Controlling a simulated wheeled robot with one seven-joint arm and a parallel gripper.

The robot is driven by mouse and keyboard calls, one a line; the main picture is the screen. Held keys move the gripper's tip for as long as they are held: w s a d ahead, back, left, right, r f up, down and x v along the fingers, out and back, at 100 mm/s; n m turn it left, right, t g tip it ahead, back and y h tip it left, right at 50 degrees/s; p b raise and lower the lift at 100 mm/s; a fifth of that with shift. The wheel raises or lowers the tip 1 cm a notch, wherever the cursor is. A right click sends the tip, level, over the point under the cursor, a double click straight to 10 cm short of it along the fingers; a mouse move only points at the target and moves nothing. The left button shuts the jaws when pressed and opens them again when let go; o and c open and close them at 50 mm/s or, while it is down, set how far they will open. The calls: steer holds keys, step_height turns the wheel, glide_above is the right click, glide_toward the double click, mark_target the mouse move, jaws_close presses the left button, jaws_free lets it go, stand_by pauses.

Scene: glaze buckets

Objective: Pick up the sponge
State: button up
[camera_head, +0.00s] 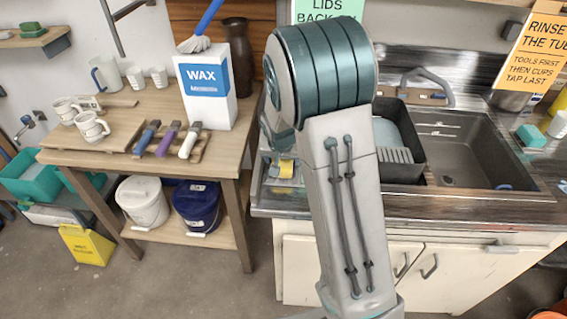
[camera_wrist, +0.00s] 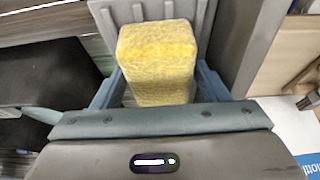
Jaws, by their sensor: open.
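A yellow block-shaped sponge (camera_wrist: 156,62) stands out large in the middle of the wrist view. My gripper (camera_wrist: 157,82) is open, with a blue-grey finger on each side of the sponge. I cannot tell whether either finger touches it. In the head view a small yellow patch, likely the same sponge (camera_head: 285,168), shows on the counter left of the sink, beside my arm. My gripper is mostly hidden behind my arm there.
A grey slotted holder (camera_wrist: 235,40) lies around the sponge's far side and right. The sink (camera_head: 460,155) has a dark rack (camera_head: 402,170) at its left. The wooden table (camera_head: 225,155) carries a white WAX box (camera_head: 206,105), brushes and mugs.

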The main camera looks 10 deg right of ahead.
steer(key=shift+f+b, duration=0.2)
steer(key=shift+b, duration=0.1)
stand_by(0.4)
steer(key=c, duration=0.7)
steer(key=shift+r, duration=0.1)
steer(key=shift+c, duration=0.2)
steer(key=shift+r+p, duration=0.3)
steer(key=shift+p, duration=0.3)
steer(key=shift+r+b, duration=0.25)
steer(key=shift+b, duration=0.05)
step_height(320, 180, up, 3)
steer(key=shift+r+b, duration=0.15)
steer(key=shift+b, duration=0.3)
steer(key=d+r+b, duration=0.2)
steer(key=d+r, duration=0.5)
steer(key=d, duration=0.4)
steer(key=shift+s+d, duration=0.35)
steer(key=shift+s, duration=0.1)
steer(key=shift+o, duration=0.4)
